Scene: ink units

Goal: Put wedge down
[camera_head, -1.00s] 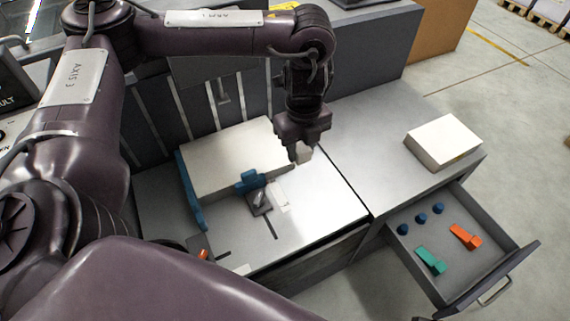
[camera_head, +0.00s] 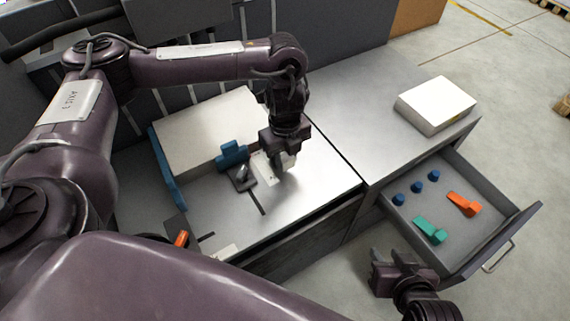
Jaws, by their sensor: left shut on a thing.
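My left gripper (camera_head: 279,165) is shut on a small pale wedge (camera_head: 289,160), partly hidden by the fingers. It is low over the metal worktop (camera_head: 318,172), beside a white plate (camera_head: 263,170) next to a dark clamp (camera_head: 241,180). I cannot tell whether the wedge touches the worktop or the plate. My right gripper (camera_head: 388,257) is at the bottom right, in front of the open drawer. It looks open and empty.
A big white block (camera_head: 205,130) lies against blue stops (camera_head: 232,154) at left. A white box (camera_head: 436,104) sits on the right cabinet. The open drawer (camera_head: 490,235) holds blue knobs (camera_head: 416,186), a green piece (camera_head: 430,229) and an orange piece (camera_head: 464,204). The worktop's right part is clear.

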